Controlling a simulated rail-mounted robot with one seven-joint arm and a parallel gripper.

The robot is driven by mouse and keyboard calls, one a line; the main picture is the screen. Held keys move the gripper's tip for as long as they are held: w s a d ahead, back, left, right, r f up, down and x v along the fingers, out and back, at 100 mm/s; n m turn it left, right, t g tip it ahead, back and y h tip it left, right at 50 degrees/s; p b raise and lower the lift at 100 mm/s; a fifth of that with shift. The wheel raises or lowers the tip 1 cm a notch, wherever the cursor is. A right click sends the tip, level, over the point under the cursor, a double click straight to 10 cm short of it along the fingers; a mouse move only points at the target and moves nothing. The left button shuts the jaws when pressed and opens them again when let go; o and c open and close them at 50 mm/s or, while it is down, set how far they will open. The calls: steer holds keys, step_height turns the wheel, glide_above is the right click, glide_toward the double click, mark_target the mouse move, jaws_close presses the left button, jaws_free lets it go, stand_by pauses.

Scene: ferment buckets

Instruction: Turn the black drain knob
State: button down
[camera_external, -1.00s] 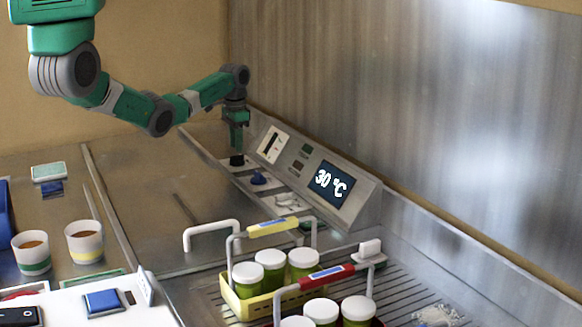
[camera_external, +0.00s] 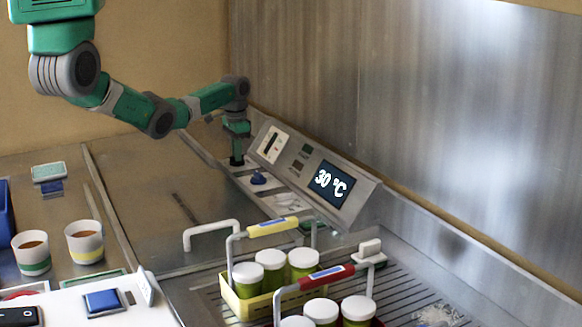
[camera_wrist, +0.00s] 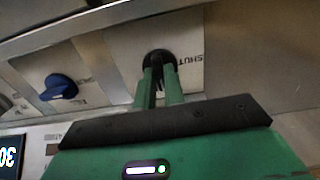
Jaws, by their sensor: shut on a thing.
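The black drain knob (camera_wrist: 160,56) sits on a pale plate with the printed word SHUT in the wrist view. My gripper (camera_wrist: 161,78) reaches it with both green fingers and is shut on it. The fingers hide part of the knob, so its exact angle cannot be told. In the external view my gripper (camera_external: 237,154) points down at the far end of the control panel (camera_external: 358,203), and the knob is mostly hidden beneath it.
A blue knob (camera_external: 258,178) sits close by on the same strip. The display (camera_external: 331,184) reads 30 °C. A metal wall (camera_external: 420,110) rises behind the panel. A yellow-handled caddy (camera_external: 228,293) and a red-handled caddy (camera_external: 279,310) hold green jars in front.

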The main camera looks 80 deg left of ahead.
steer(key=n+p, duration=0.1)
steer(key=n, duration=0.3)
steer(key=shift+p, duration=0.35)
steer(key=n, duration=0.4)
steer(key=shift+n+p, duration=0.3)
steer(key=shift+p, duration=0.1)
steer(key=n, duration=0.4)
steer(key=shift+n, duration=2.5)
steer(key=c, duration=1.5)
jaws_free()
